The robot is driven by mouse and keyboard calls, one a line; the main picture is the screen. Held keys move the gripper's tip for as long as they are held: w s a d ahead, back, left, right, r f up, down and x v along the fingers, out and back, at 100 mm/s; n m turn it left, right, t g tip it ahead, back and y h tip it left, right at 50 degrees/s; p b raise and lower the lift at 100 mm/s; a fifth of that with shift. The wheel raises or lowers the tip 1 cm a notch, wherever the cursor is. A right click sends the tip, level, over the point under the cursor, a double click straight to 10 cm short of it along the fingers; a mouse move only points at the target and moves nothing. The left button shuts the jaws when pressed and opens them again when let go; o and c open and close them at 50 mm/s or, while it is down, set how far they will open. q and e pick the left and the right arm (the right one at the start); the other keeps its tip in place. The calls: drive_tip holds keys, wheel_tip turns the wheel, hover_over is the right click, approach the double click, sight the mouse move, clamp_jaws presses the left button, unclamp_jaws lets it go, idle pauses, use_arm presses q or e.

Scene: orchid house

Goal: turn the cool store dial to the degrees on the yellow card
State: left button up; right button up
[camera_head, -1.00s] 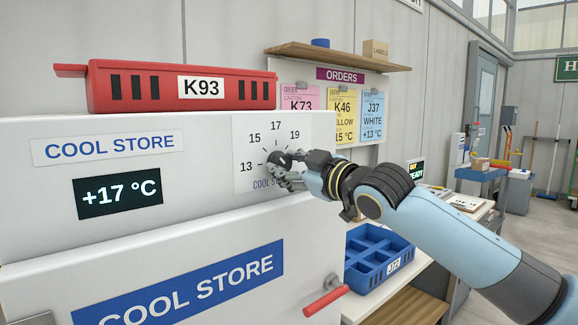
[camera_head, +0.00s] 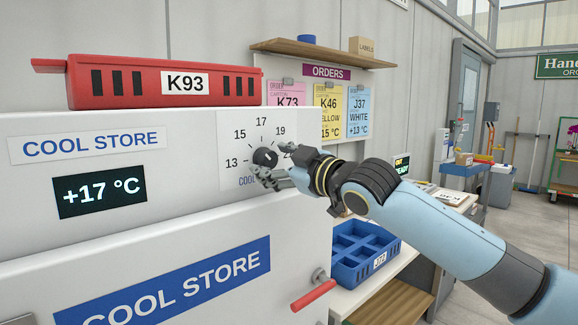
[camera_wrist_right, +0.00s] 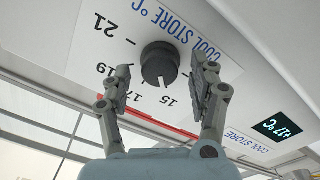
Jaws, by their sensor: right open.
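The cool store dial is a black round knob (camera_head: 265,157) on a white plate marked 13, 15, 17, 19 and a partly hidden number; the right wrist view shows 21 there. The display (camera_head: 99,191) reads +17 °C. In the right wrist view the knob (camera_wrist_right: 160,62) lies just beyond the open fingers (camera_wrist_right: 160,88), with gaps either side.
A red crate K93 (camera_head: 160,82) stands on top of the cool store. The cool store door has a red handle (camera_head: 313,296) below my gripper. A blue divided tray (camera_head: 365,268) sits on the bench at right. Pink and blue cards hang beside the yellow one.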

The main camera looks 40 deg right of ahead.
drive_tip(key=s, duration=1.1)
drive_tip(key=shift+s+d+f, duration=0.15)
drive_tip(key=shift+s+d, duration=0.1)
drive_tip(key=shift+s, duration=0.05)
